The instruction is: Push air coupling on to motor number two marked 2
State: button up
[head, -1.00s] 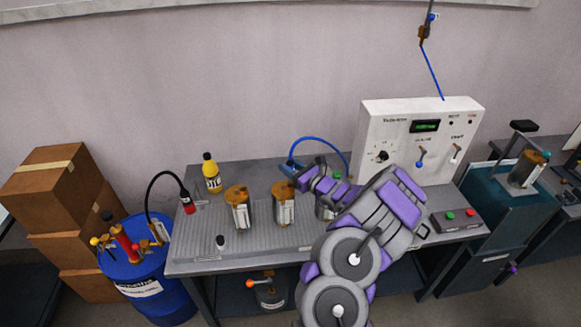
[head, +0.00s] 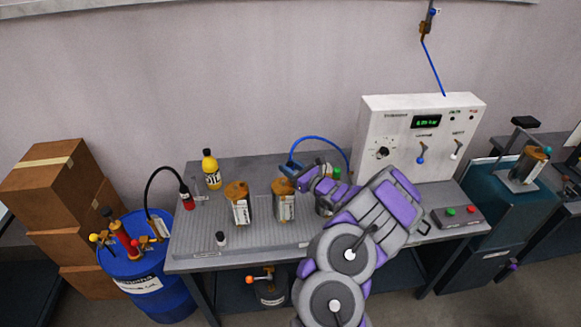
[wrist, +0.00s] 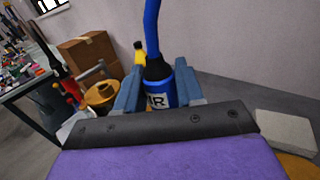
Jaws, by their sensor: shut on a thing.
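My gripper (wrist: 158,88) is shut on the blue air coupling (wrist: 160,97). The letters "IR" show on its side, and a blue hose (wrist: 152,35) rises from its top. In the head view my gripper (head: 293,172) is close to the top of the middle motor (head: 284,208). A second motor (head: 240,208) stands to its left, and a third (head: 323,209) on the right is partly behind my arm. The motors' numbers are too small to read. The coupling's lower end is hidden, so I cannot tell whether it touches the middle motor.
The white control panel (head: 375,125) stands at the back right of the bench, with a red and green button box (head: 457,217) in front. A yellow oil bottle (head: 212,172) stands at the back left. A blue barrel (head: 150,280) and cardboard boxes (head: 58,190) are left of the bench.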

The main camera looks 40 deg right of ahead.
jog(key=shift+f, duration=0.5)
jog(key=o, duration=1.2)
jog(key=s, duration=0.5)
jog(key=s+d+p, duration=0.1)
jog(key=s, duration=0.5)
jog(key=s+d+p, duration=0.1)
jog(key=s, duration=0.5)
jog(key=shift+s+d+f, duration=0.1)
jog(key=shift+s+d, duration=0.05)
